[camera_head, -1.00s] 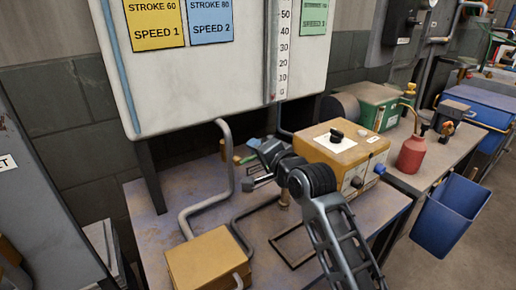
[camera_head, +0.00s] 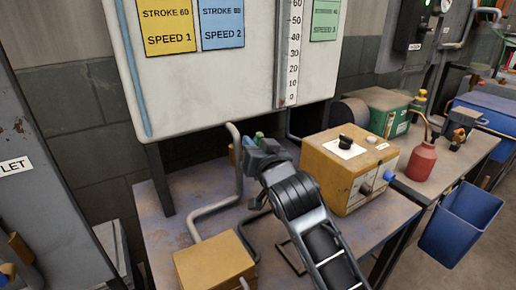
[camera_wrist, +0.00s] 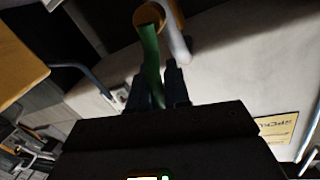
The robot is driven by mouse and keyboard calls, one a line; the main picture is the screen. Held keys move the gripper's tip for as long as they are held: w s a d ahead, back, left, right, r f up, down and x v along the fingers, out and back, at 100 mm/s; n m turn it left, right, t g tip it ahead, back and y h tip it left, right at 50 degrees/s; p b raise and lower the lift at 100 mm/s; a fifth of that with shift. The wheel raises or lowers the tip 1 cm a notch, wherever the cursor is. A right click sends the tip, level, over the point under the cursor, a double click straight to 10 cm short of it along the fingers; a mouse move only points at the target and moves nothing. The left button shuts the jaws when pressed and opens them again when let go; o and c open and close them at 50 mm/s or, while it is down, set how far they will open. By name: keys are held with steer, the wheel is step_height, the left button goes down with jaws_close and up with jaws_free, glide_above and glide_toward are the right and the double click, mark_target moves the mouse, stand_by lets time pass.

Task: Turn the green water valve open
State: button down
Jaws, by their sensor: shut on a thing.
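The green valve handle (camera_wrist: 151,62) is a long lever below a brass-coloured fitting (camera_wrist: 149,15) in the wrist view. My gripper (camera_wrist: 158,88) is shut on the lever, with one finger on each side of it. In the head view my gripper (camera_head: 258,156) is over the workbench, below the white panel. There it hides most of the valve; only a small green bit (camera_head: 259,135) shows above it.
The white panel (camera_head: 220,85) with speed cards stands behind the bench (camera_head: 170,222). A yellow control box (camera_head: 345,172) is close on the right. A grey bent pipe (camera_head: 238,165) and a tan box (camera_head: 213,262) are on the left and front.

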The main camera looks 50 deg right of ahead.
steer(key=shift+w+a+r+n+b, duration=0.1)
steer(key=shift+a+n+b, duration=0.2)
steer(key=shift+n, duration=0.35)
steer(key=shift+w+a+n+b, duration=0.1)
steer(key=shift+a+n, duration=0.3)
steer(key=shift+n, duration=0.25)
steer(key=c, duration=1.2)
jaws_free()
steer(key=shift+o, duration=0.2)
steer(key=b+v, duration=0.1)
steer(key=v, duration=0.6)
steer(key=shift+s+a+b, duration=0.3)
steer(key=shift+b, duration=0.05)
